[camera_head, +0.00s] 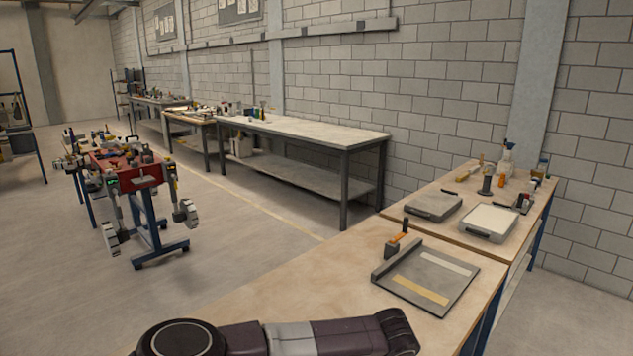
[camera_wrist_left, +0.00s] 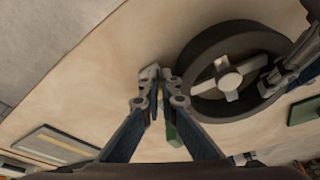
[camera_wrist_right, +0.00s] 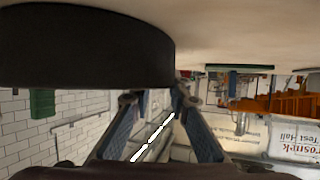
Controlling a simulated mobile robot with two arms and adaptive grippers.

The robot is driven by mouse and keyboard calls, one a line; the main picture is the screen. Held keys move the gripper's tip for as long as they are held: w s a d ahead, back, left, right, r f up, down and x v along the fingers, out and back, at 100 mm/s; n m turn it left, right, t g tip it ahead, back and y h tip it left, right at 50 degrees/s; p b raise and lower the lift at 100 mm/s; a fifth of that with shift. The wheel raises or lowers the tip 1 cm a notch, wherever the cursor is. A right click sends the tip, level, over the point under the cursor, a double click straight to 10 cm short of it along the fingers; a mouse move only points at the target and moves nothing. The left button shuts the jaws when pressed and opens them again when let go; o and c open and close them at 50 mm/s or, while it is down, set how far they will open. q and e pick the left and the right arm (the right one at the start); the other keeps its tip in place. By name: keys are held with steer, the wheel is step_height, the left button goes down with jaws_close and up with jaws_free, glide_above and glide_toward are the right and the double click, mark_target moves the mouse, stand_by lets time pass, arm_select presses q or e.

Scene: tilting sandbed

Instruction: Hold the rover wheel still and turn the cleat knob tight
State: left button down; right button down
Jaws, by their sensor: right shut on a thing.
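The rover wheel (camera_wrist_left: 200,55) is a dark, thick ring with a pale cross-shaped hub (camera_wrist_left: 229,78) in the left wrist view. My right gripper (camera_wrist_left: 275,80) is shut on the wheel's rim at the right, also seen in the right wrist view (camera_wrist_right: 158,88). I cannot make out the cleat knob with certainty.
A green piece (camera_wrist_left: 188,132) lies beside the wheel near my left finger. A framed flat board (camera_wrist_left: 52,145) lies at lower left.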

arm_select(q)
steer(key=shift+w+a, duration=0.2)
steer(key=shift+a, duration=0.15)
arm_select(e)
steer(key=shift+d+f, duration=0.15)
steer(key=shift+f, duration=0.15)
arm_select(q)
steer(key=shift+s+r, duration=0.1)
steer(key=shift+s, duration=0.3)
steer(key=v, duration=0.2)
steer(key=w+v, duration=0.1)
steer(key=v, duration=0.2)
steer(key=shift+r, duration=0.45)
arm_select(e)
steer(key=c, duration=1.8)
jaws_free()
arm_select(q)
steer(key=shift+d, duration=0.1)
arm_select(e)
steer(key=shift+o, duration=0.3)
steer(key=shift+r, duration=0.2)
